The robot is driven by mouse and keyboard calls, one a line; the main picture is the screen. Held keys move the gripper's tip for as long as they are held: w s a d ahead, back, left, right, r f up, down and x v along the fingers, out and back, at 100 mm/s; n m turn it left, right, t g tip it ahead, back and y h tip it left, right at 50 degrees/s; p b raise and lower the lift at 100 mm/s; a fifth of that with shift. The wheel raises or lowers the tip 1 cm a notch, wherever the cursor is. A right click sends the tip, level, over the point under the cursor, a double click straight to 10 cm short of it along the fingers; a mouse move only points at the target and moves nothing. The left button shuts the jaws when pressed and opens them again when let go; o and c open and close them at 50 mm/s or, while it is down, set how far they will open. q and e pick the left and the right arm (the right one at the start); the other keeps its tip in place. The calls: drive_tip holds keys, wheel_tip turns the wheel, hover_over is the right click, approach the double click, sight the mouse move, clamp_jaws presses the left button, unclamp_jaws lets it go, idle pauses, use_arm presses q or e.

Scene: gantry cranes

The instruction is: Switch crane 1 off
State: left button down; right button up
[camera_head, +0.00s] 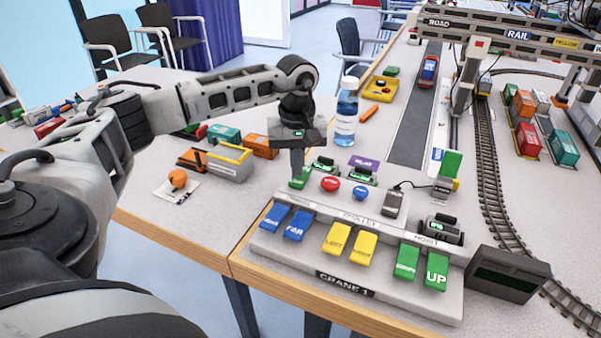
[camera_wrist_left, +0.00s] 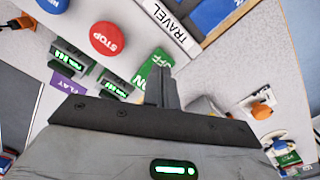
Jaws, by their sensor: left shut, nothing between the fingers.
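The grey CRANE 1 control panel (camera_head: 345,284) stands at the table's front edge. Its green rocker switch (camera_head: 297,184) sits at the panel's back left corner, partly hidden by my left gripper. The switch also shows in the left wrist view (camera_wrist_left: 151,67), with OFF lettering on it. My left gripper (camera_head: 298,176) points down at this switch, shut and empty. In the wrist view its fingertips (camera_wrist_left: 159,74) overlap the switch; I cannot tell if they touch it. My right gripper is not in view.
A red STOP button (camera_head: 330,184) and a blue button (camera_head: 361,193) sit right of the switch. Blue, yellow and green keys line the panel's front. A blue bottle (camera_head: 347,112) stands behind. An orange knob (camera_head: 178,178) lies on the left.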

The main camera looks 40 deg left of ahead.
sight(297, 181)
use_arm(q)
wheel_tip(297, 181, up, 6)
drive_tip(key=p, duration=0.4)
drive_tip(key=shift+f, duration=0.15)
drive_tip(key=shift+s, duration=0.1)
idle(0.4)
